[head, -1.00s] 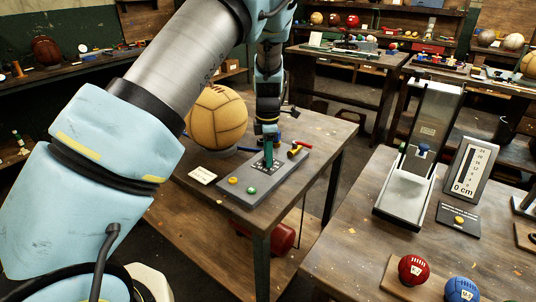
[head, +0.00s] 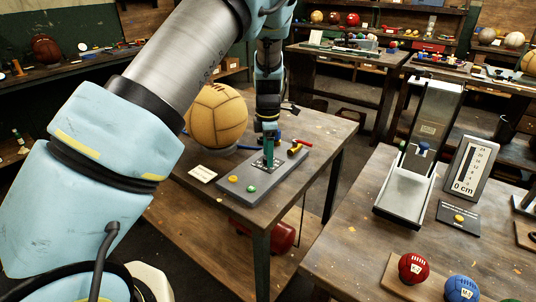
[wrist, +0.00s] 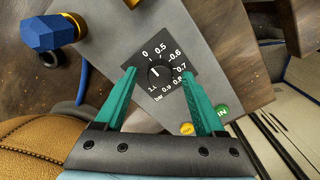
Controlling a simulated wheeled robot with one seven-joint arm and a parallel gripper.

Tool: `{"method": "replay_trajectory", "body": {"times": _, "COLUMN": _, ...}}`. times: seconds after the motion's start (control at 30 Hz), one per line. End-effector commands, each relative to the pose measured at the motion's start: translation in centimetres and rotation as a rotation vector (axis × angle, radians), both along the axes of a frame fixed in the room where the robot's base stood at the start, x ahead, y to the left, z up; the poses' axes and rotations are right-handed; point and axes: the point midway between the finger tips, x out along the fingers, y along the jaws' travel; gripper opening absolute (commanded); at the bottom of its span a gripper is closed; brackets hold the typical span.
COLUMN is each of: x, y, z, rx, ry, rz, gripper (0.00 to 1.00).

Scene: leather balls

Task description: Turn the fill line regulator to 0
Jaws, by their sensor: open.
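The fill line regulator is a round black knob (wrist: 158,73) on a dark plate printed with a scale from 0 to 1.0 bar. The plate lies on a grey panel (head: 236,193) on the wooden table. In the wrist view a short white mark on the knob points roughly toward the 0 side; the exact reading is hard to tell. My gripper (wrist: 159,75) is open, with its teal fingers on either side of the knob and a gap at each side. In the head view my gripper (head: 268,152) points down over the panel, and its fingers partly hide the dial.
A yellow button (head: 233,179) and a green button (head: 251,189) sit on the panel's near end. A large tan ball (head: 215,117) rests behind the panel. A white card (head: 203,174) lies beside it.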

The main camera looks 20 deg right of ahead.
Motion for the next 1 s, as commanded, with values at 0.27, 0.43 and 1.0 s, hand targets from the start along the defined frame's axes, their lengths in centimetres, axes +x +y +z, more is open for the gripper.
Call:
{"method": "replay_trajectory", "body": {"times": 0.27, "x": 0.1, "y": -0.2, "z": 4.6, "rx": -0.006, "ry": -0.004, "rz": -0.001, "gripper": 0.71}}
{"method": "replay_trajectory", "body": {"times": 0.43, "x": 0.0, "y": -0.1, "z": 7.7, "rx": -0.004, "ry": -0.002, "rz": 0.0, "gripper": 0.71}}
{"method": "replay_trajectory", "body": {"times": 1.0, "x": 0.0, "y": 0.0, "z": 10.4, "rx": 0.0, "ry": 0.0, "rz": 0.001, "gripper": 0.71}}
